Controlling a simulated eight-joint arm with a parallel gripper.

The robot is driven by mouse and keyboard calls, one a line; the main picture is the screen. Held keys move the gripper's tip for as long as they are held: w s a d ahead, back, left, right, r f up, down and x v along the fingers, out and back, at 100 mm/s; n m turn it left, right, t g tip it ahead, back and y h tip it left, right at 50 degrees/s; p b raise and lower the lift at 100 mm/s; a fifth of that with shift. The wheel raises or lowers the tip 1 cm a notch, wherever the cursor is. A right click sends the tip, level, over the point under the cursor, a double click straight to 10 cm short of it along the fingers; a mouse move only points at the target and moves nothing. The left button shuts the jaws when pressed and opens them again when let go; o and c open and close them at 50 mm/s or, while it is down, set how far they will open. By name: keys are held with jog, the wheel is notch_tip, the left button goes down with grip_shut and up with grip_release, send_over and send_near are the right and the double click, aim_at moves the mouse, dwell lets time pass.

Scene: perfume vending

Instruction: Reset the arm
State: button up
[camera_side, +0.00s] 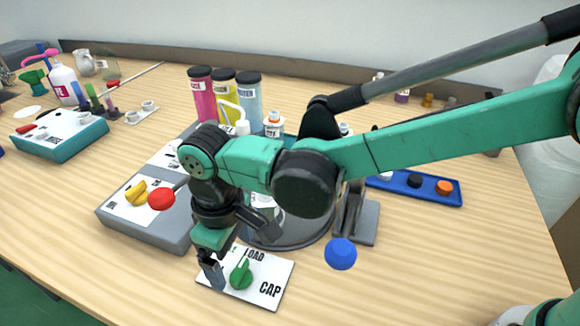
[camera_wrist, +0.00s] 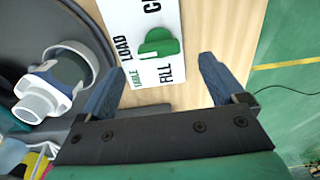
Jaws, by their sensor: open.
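My gripper (camera_side: 214,270) points down at the front of the table, right by the white dial card (camera_side: 272,284). The card carries a green knob (camera_side: 241,274) and the words LOAD and CAP. In the wrist view my gripper (camera_wrist: 160,82) is open, its two blue-grey fingers spread wide with nothing between them. The green knob (camera_wrist: 158,42) lies just beyond the fingertips, and the card (camera_wrist: 118,18) also reads FILL there. In the side view the far finger is hard to make out.
A blue ball (camera_side: 341,253) and blue tray (camera_side: 440,198) are at right.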

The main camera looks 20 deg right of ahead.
jog(key=shift+r, duration=1.3)
jog(key=shift+w+d+r, duration=0.1)
jog(key=shift+r, duration=0.1)
jog(key=w+d+r+t+y, duration=0.25)
jog(key=d+r+t, duration=0.25)
jog(key=d+r, duration=0.5)
jog(key=w+d+r+t+y, duration=0.2)
jog(key=d+r+t+y, duration=0.25)
jog(key=d+r, duration=0.55)
jog(key=s+d+f+m+g+h, duration=0.1)
jog(key=s+d+f+m+h, duration=0.2)
jog(key=f, duration=0.4)
jog(key=s+d+f+m+g+h, duration=0.1)
jog(key=s+d+f+m+h, duration=0.3)
jog(key=s+d+f+m, duration=0.1)
notch_tip(320, 180, down, 2)
jog(key=shift+s+d+f+m, duration=0.2)
jog(key=shift+d+m, duration=0.05)
jog(key=shift+m, duration=0.25)
